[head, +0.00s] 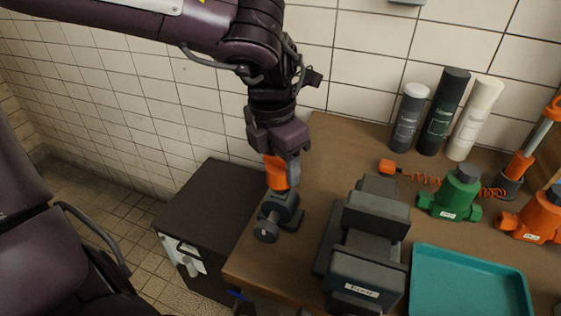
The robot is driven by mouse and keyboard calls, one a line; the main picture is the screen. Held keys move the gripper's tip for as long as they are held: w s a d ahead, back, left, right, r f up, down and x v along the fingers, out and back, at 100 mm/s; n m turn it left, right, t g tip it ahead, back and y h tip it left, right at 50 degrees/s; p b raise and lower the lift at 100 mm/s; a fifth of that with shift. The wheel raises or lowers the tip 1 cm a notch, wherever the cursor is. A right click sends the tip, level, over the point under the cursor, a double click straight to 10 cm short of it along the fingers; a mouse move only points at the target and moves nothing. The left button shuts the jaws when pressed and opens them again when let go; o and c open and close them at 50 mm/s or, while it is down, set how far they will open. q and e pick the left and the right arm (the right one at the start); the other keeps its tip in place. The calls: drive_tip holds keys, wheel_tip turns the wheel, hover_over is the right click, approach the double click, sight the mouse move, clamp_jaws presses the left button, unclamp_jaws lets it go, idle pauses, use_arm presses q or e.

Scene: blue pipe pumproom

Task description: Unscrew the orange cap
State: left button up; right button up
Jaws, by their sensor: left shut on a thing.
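The orange cap (276,173) sits at the top of a dark grey fitting (283,212) near the left edge of the wooden workbench. My left gripper (280,153) comes down from above and is shut on the orange cap, its fingers covering the cap's upper part. The cap appears to touch the fitting below; whether the thread is engaged is hidden. My right gripper is not in view.
A dark vise (368,245) stands on the bench (332,150) just right of the fitting. A teal tray (468,282), a green valve body (455,195), an orange one (535,218) and several bottles (444,112) stand further right. A dark cabinet (205,205) is left of the bench.

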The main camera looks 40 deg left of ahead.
use_arm(q)
drive_tip(key=shift+r+p, duration=0.35)
drive_tip(key=shift+r, duration=0.2)
drive_tip(key=shift+r+p, duration=2.35)
drive_tip(key=shift+r, duration=0.5)
